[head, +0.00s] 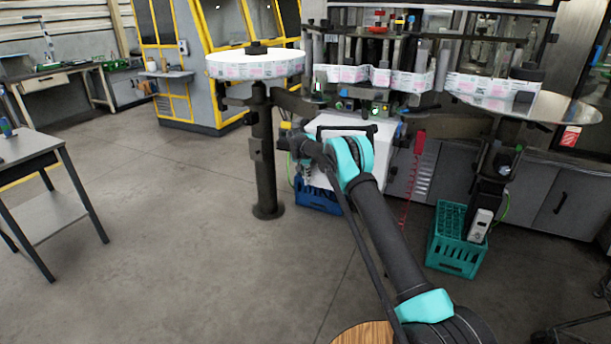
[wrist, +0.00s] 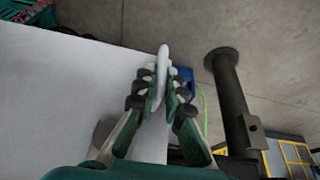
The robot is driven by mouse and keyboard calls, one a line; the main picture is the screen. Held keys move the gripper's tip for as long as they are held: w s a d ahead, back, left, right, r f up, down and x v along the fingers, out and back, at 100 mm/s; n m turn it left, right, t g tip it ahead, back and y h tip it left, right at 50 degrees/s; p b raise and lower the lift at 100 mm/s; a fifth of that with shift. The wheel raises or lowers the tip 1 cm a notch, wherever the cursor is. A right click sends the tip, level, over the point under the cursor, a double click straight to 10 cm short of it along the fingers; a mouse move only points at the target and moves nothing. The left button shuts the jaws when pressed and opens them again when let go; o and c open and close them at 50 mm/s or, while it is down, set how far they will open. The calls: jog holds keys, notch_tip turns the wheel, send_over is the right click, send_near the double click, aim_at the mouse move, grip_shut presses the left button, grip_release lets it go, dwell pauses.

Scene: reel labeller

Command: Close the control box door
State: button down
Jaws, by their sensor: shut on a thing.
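The white control box (head: 398,160) stands at the front of the labelling machine in the head view, partly hidden behind my arm. A broad pale surface of the box or its door (wrist: 75,95) fills the left of the wrist view. My gripper (wrist: 162,85) is shut on a white, rounded upright piece, apparently the door handle (wrist: 163,57), at the edge of that surface. In the head view my wrist is at the box's left front side, and the fingertips are hard to make out. How far the door stands open cannot be told.
A dark post (head: 263,165) carrying a label reel stands left of the box; it also shows in the wrist view (wrist: 232,105). A blue crate (head: 318,196) sits below the box, and a teal crate (head: 455,245) to the right.

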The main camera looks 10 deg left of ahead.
jog(key=shift+w+d+r, duration=0.1)
jog(key=shift+w, duration=0.2)
jog(key=c, duration=1.6)
grip_release()
jog(key=v, duration=1.1)
jog(key=shift+s+r, duration=0.25)
jog(key=shift+r, duration=0.1)
